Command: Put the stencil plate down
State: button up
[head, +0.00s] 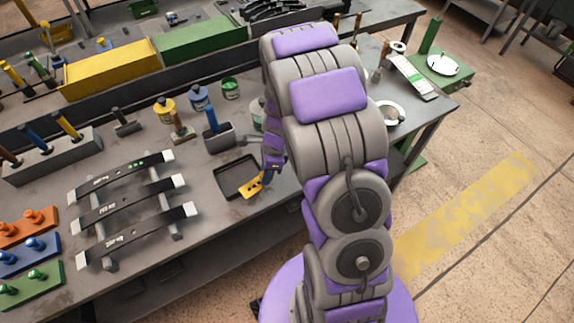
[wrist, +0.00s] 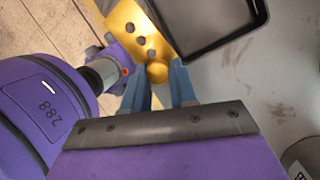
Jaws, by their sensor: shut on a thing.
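The stencil plate (head: 250,187) is yellow with dark round holes. It also shows in the wrist view (wrist: 132,28), with a round yellow knob between my fingertips. My gripper (head: 269,176) is shut on that knob; its blue fingers (wrist: 158,84) show in the wrist view. The plate is at the near right edge of a shallow black tray (head: 226,190), overlapping its rim in the head view. In the wrist view the plate lies beside the tray's rim (wrist: 222,40). I cannot tell whether the plate touches the tray or the bench.
Spring leaves on a rack (head: 130,209) lie left of the tray. A grey holder with a blue-handled tool (head: 218,140) stands behind it. Several small pots (head: 199,98) stand farther back. Bare bench (head: 205,235) lies in front of the tray, up to the bench edge.

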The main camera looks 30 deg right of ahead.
jog(key=d, duration=0.1)
jog(key=s+d+m, duration=0.1)
jog(key=d+f, duration=0.1)
jog(key=shift+s+d+m, duration=0.2)
jog(key=shift+m, duration=0.2)
jog(key=w+d+b, duration=0.1)
jog(key=w+d, duration=0.1)
jog(key=d, duration=0.2)
jog(key=w+d+f, duration=0.1)
jog(key=w+d, duration=0.1)
jog(key=d, duration=0.2)
jog(key=w+d+b, duration=0.1)
jog(key=w+d, duration=0.1)
jog(key=d, duration=0.2)
jog(key=shift+d+f+b, duration=0.3)
jog(key=shift+d, duration=0.05)
jog(key=shift+w+d, duration=0.15)
jog(key=shift+d, duration=0.4)
jog(key=x, duration=0.2)
jog(key=a+b+x, duration=0.1)
jog(key=shift+w+f, duration=0.1)
jog(key=shift+f, duration=0.15)
jog(key=shift+d, duration=0.5)
jog(key=o, duration=0.7)
jog(key=shift+d, duration=0.25)
jog(key=shift+o, duration=0.7)
jog(key=shift+a, duration=0.15)
jog(key=shift+o, duration=0.3)
jog(key=shift+a, duration=0.3)
